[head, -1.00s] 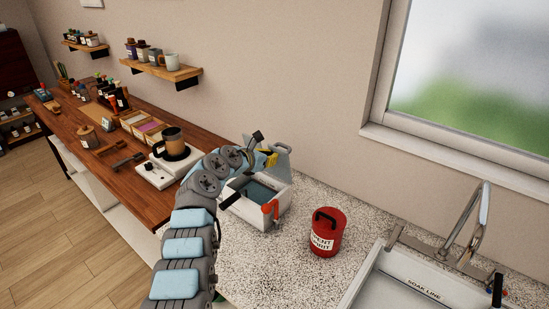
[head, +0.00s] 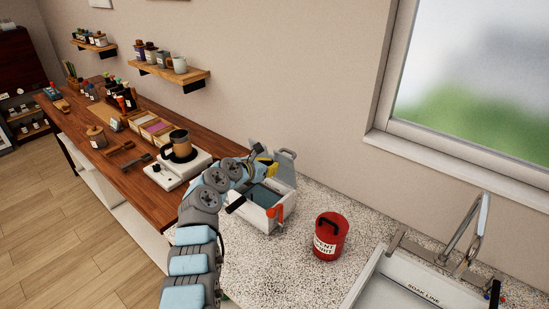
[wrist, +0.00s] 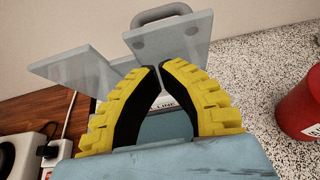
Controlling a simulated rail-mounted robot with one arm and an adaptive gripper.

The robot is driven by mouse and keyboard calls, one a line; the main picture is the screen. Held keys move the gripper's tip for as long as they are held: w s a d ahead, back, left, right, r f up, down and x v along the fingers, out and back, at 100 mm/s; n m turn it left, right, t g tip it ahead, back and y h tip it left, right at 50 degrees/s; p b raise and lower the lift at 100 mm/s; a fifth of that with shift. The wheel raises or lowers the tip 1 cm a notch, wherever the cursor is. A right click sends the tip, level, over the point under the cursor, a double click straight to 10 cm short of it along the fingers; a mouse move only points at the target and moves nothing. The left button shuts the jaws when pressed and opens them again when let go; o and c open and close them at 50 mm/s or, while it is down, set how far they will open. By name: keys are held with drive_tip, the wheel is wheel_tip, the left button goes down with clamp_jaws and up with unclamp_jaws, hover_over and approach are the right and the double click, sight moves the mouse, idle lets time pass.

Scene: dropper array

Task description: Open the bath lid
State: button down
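The bath (head: 252,214) is a white box on the speckled counter with blue-grey inside. Its grey lid (head: 286,168) stands raised at the back edge, so the bath is open on top. In the wrist view the lid (wrist: 177,42) shows as a grey panel with a rounded handle (wrist: 160,13) at its top. My gripper (head: 268,166) is above the bath, near the lid. In the wrist view my gripper's yellow fingers (wrist: 160,65) have their tips nearly together, with nothing seen held between them. Contact with the lid cannot be told.
A second grey panel (wrist: 78,72) shows at left in the wrist view. A red canister (head: 330,238) stands right of the bath. The sink (head: 400,285) is farther right. Speckled counter (head: 285,275) is clear in front.

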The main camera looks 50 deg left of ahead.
drive_tip(key=b+v, duration=0.1)
drive_tip(key=v, duration=1)
drive_tip(key=shift+r, duration=0.25)
drive_tip(key=shift+w, duration=0.1)
drive_tip(key=shift+d, duration=0.15)
